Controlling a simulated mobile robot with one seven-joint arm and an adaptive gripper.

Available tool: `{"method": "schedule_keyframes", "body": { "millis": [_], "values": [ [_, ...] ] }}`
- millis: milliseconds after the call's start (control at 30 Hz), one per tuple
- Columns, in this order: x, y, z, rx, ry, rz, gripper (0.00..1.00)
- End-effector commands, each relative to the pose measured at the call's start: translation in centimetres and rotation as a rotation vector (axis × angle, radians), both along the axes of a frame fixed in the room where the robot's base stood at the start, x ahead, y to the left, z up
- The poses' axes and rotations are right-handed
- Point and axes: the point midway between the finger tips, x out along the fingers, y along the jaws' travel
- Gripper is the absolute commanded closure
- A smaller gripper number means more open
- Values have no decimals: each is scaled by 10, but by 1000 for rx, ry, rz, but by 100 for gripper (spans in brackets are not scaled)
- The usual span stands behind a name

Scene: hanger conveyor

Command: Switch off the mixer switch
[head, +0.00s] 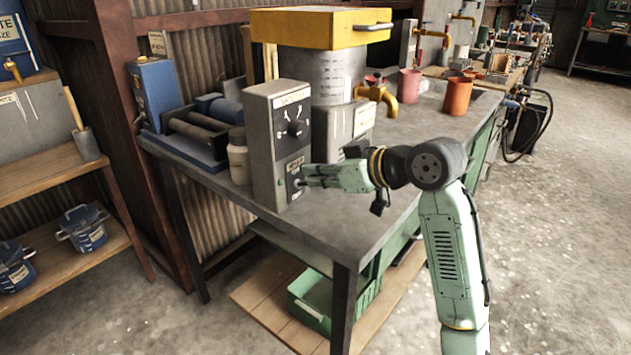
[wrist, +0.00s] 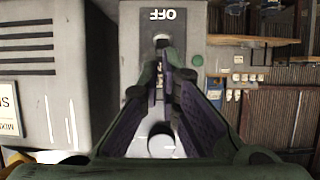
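The mixer switch is a small toggle on the lower front of a grey control box (head: 268,150) at the bench corner. In the wrist view its light tip (wrist: 161,38) shows just below an upside-down "OFF" label (wrist: 162,15) on the grey panel. In the head view my gripper (head: 301,181) reaches in from the right, its tip close to the lower panel, hiding part of it. In the wrist view my gripper's fingertips (wrist: 162,62) are together, pointing at the switch, with nothing visible held between them. I cannot tell whether they touch the switch.
A dial (head: 295,128) sits higher on the box. A mixer tank with a yellow lid (head: 320,28) and brass tap (head: 378,97) stands behind. A jar (head: 238,160) is beside the box at left. Cups stand farther along the bench (head: 340,221); its front corner is clear.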

Motion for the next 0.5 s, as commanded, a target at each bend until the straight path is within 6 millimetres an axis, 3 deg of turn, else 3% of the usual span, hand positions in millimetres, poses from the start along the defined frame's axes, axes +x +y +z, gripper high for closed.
{"method": "schedule_keyframes", "body": {
  "millis": [33, 100, 500],
  "values": [
    [7, 14, -10, -1, 8, 13, 100],
    [6, 13, -10, -1, 8, 13, 100],
    [-11, -10, -2, -3, 9, 15, 100]
  ]
}}
